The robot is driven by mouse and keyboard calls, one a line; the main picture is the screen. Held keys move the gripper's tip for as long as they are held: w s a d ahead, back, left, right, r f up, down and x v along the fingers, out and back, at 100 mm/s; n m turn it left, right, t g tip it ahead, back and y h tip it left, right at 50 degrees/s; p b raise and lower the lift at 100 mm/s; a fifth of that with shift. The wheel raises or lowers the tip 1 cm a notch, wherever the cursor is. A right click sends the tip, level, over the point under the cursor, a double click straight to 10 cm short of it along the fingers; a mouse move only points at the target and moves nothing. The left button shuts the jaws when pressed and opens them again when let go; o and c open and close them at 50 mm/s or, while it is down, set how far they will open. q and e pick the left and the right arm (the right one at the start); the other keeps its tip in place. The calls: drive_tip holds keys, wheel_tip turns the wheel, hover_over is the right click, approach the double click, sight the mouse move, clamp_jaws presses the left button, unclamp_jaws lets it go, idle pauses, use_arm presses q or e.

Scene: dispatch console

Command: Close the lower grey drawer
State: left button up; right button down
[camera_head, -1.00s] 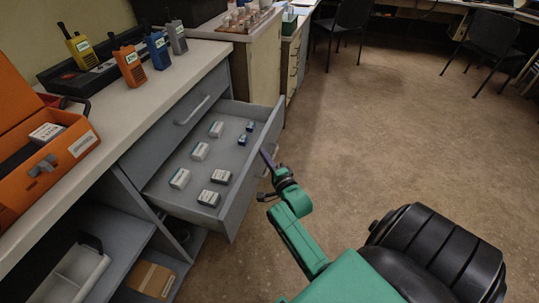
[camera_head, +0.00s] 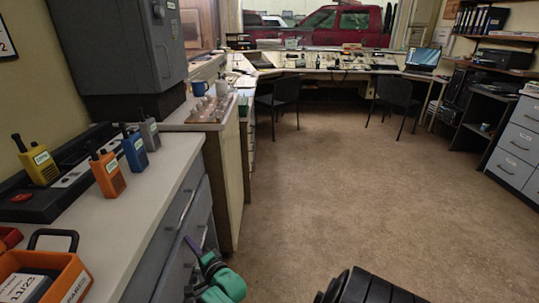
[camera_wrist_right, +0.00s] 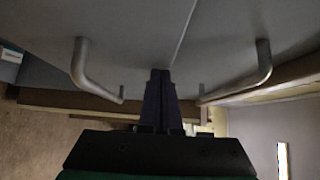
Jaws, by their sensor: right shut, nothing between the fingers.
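The lower grey drawer (camera_head: 176,265) is in the grey cabinet under the counter at the lower left of the head view. Its front looks about flush with the upper drawer front (camera_head: 182,207), and no open drawer interior shows. In the right wrist view two grey fronts with bar handles (camera_wrist_right: 92,72) meet at a thin seam (camera_wrist_right: 185,35). My right gripper (camera_head: 190,243), with purple fingers, is shut and empty, close against the drawer fronts. Its fingertips (camera_wrist_right: 160,73) show near the seam; whether they touch cannot be told. My left gripper is out of view.
The white counter (camera_head: 150,200) holds several radios, a black charger (camera_head: 65,185) and an orange case (camera_head: 60,280). A cream cabinet (camera_head: 228,175) stands beyond the drawers. The brown floor (camera_head: 340,190) to the right is clear.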

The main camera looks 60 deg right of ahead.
drive_tip(key=shift+w+a, duration=0.6)
drive_tip(key=shift+w, duration=0.3)
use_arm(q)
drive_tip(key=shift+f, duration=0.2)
use_arm(e)
drive_tip(key=shift+r, duration=0.1)
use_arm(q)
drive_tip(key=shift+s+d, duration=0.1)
use_arm(e)
drive_tip(key=shift+w+a+r, duration=0.1)
drive_tip(key=shift+r, duration=0.05)
